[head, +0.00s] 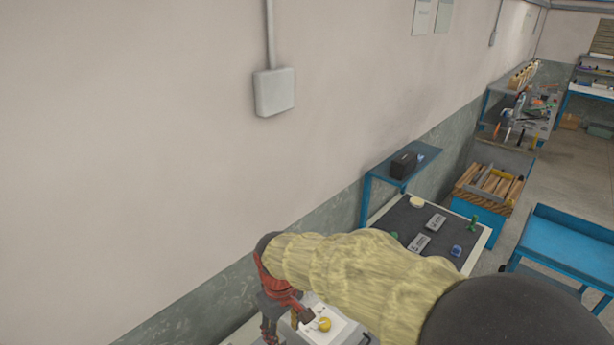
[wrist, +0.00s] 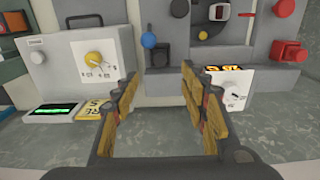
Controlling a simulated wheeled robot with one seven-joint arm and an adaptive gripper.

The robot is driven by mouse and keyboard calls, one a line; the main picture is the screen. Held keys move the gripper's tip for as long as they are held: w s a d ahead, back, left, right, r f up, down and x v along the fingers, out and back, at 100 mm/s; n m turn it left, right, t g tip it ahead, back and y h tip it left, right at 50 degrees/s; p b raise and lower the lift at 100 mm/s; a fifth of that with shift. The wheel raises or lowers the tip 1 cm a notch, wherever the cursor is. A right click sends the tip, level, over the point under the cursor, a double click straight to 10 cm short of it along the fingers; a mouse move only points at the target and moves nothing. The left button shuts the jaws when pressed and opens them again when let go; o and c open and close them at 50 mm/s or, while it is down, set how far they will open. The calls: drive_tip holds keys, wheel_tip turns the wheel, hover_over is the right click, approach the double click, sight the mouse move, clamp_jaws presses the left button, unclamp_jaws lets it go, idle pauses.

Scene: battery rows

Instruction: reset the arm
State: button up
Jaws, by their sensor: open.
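My gripper (wrist: 160,104) is open and empty in the wrist view, its two yellow-padded fingers spread apart. It faces grey equipment panels, and nothing is between the fingers. In the head view my arm, in a yellowish sleeve, reaches from the lower right towards the lower left. My gripper end there is red and dark, close to a white box with a yellow knob (head: 324,324).
A dark-topped table (head: 396,222) with small items stands beyond my arm. A blue shelf (head: 372,187) is against the wall, and a blue table (head: 570,238) is at right. In the wrist view, a white dial box (wrist: 232,92) is right of the fingers and a green-lit device (wrist: 54,111) left.

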drive_tip(key=s+d+m+t+b, duration=0.2)
drive_tip(key=s+d+m+b, duration=0.3)
drive_tip(key=d, duration=0.8)
drive_tip(key=s+d+m+t+b, duration=0.3)
drive_tip(key=s+d+b, duration=0.6)
drive_tip(key=d+b, duration=0.3)
drive_tip(key=shift+d+m+t, duration=0.3)
drive_tip(key=shift+d+m, duration=0.55)
drive_tip(key=shift+m, duration=0.05)
drive_tip(key=shift+s+r, duration=0.1)
drive_tip(key=shift+c, duration=0.7)
